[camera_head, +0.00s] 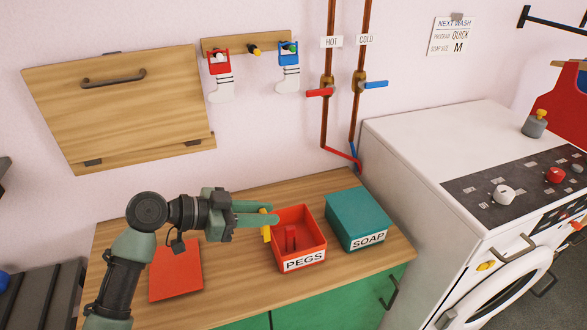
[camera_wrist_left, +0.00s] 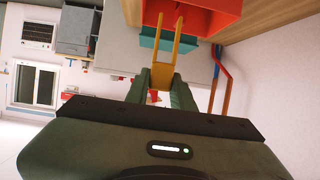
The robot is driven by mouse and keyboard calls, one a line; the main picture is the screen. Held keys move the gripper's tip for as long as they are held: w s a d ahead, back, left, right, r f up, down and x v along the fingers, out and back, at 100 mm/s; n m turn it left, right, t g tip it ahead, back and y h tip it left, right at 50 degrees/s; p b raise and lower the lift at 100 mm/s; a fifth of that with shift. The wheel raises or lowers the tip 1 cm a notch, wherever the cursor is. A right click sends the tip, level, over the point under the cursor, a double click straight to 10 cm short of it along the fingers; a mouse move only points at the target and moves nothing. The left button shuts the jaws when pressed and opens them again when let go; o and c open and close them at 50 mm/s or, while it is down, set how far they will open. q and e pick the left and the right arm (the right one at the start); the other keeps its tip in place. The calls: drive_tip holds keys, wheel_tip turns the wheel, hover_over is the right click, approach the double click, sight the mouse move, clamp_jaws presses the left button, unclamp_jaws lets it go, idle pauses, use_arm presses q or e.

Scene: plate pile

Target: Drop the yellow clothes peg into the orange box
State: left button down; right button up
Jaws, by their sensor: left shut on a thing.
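The yellow clothes peg (camera_head: 265,232) is between the fingers of my left gripper (camera_head: 272,213), which is shut on it. The peg hangs down beside the left wall of the orange box (camera_head: 315,246), which is labelled PEGS. The box is open at the top. In the left wrist view the peg (camera_wrist_left: 162,62) sticks out beyond the fingers of the left gripper (camera_wrist_left: 161,80), with the orange box (camera_wrist_left: 215,14) close by. I cannot tell whether peg and box touch. My right gripper is in neither view.
A red peg-like piece (camera_head: 291,238) is in the orange box. A teal SOAP box (camera_head: 352,215) stands to its right. A flat red-orange panel (camera_head: 175,270) lies on the wooden counter (camera_head: 222,283) at the left. The washing machine (camera_head: 420,180) is at the right.

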use_arm(q)
drive_tip(key=w+d+r+p, duration=0.1)
drive_tip(key=w+d+r, duration=0.4)
drive_tip(key=w, duration=0.1)
wheel_tip(320, 180, down, 6)
drive_tip(key=b, duration=0.2)
drive_tip(key=shift+f+m+g+h+b, duration=0.15)
drive_tip(key=shift+m+g+h+b, duration=0.15)
drive_tip(key=shift+m+g+b, duration=0.1)
drive_tip(key=shift+s, duration=0.1)
drive_tip(key=c, duration=1.1)
unclamp_jaws()
drive_tip(key=shift+a, duration=0.1)
drive_tip(key=b+v, duration=0.2)
drive_tip(key=v, duration=0.5)
drive_tip(key=shift+s+a+r, duration=0.15)
drive_tip(key=shift+a+r, duration=0.05)
drive_tip(key=shift+r, duration=0.05)
